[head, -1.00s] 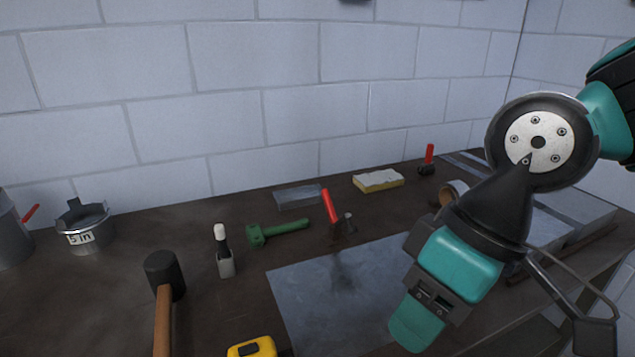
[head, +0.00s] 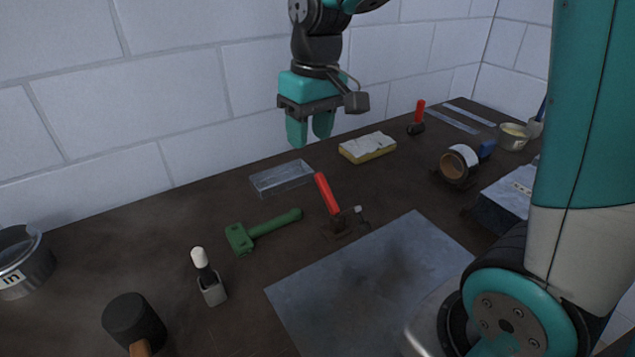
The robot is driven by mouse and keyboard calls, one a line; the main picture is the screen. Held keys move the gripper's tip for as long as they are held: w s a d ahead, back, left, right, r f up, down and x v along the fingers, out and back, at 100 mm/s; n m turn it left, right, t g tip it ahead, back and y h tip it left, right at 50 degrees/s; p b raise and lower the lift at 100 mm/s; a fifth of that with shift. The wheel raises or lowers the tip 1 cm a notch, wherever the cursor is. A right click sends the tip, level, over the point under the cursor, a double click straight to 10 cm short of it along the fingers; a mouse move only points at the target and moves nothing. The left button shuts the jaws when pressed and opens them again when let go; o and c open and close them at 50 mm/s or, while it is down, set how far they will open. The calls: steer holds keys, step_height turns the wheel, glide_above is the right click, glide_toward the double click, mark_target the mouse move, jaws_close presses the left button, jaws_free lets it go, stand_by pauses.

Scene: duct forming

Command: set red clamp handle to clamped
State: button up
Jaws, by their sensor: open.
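The red clamp handle (head: 327,193) stands up from its dark toggle clamp (head: 344,224), leaning slightly to the left. The clamp sits on the dark bench at the back edge of a grey metal sheet (head: 375,275). A second red handle (head: 420,111) stands upright on a black base farther back on the right. My gripper (head: 310,138) points down, with its two teal fingers apart and nothing between them. It hangs near the wall, higher in the picture than the clamp handle and not touching it.
A clear tray (head: 282,178), a yellow sponge (head: 368,148) and a green tool (head: 262,231) lie around the clamp. A small bottle (head: 209,277) and a black mallet (head: 134,320) are front left. A tape roll (head: 458,163) and a metal box (head: 504,195) are on the right.

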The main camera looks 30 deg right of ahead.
steer(key=m+h, duration=0.1)
steer(key=m, duration=0.1)
glide_above(323, 180)
steer(key=f, duration=0.1)
step_height(323, 180, down, 17)
steer(key=shift+f+p, duration=0.1)
steer(key=shift+p, duration=0.4)
jaws_close()
